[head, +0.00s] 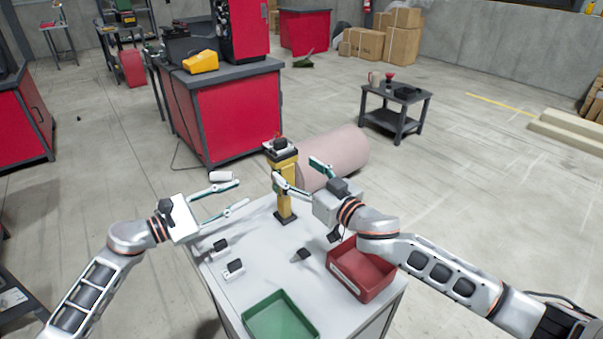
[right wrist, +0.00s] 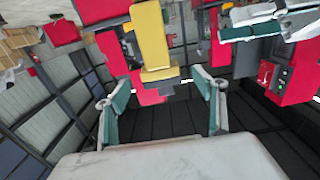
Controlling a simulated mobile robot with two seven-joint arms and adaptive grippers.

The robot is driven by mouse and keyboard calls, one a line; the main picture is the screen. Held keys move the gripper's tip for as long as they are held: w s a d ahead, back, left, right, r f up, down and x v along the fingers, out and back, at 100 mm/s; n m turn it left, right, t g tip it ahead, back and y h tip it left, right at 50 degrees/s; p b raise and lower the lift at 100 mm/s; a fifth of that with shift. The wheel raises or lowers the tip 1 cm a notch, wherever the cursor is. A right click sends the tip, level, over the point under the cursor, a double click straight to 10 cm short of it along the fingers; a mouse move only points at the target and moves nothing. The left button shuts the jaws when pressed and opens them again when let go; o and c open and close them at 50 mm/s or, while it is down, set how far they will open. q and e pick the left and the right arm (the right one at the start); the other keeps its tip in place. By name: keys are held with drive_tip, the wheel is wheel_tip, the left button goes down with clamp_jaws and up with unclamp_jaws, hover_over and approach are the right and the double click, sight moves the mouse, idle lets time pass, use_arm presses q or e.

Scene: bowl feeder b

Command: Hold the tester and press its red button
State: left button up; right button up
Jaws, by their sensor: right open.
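A yellow post (head: 286,188) stands on the white table, with a dark device (head: 281,148) on its top that carries a small reddish spot. I take this device to be the tester; the button is too small to make out. My right gripper (head: 294,169) is open beside the post's upper part, its fingers apart. The right wrist view shows both fingers (right wrist: 162,90) spread, with the yellow post (right wrist: 152,38) beyond them. My left gripper (head: 243,192) is open and empty, left of the post above the table's edge. It also shows at the right wrist view's upper right (right wrist: 275,22).
The table (head: 268,262) holds a red bin (head: 345,285), a green bin (head: 272,330) and several small dark-and-white parts (head: 234,268). A pink cylinder (head: 340,152) lies behind the post. A red workbench (head: 228,112) and a low dark table (head: 395,112) stand farther back.

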sight(287, 164)
drive_tip(key=shift+x, duration=3.6)
drive_tip(key=shift+c, duration=0.3)
drive_tip(key=c, duration=1.3)
drive_tip(key=o, duration=0.7)
drive_tip(key=c, duration=0.7)
use_arm(q)
drive_tip(key=shift+c, duration=1.1)
use_arm(e)
drive_tip(key=c, duration=0.3)
use_arm(q)
clamp_jaws()
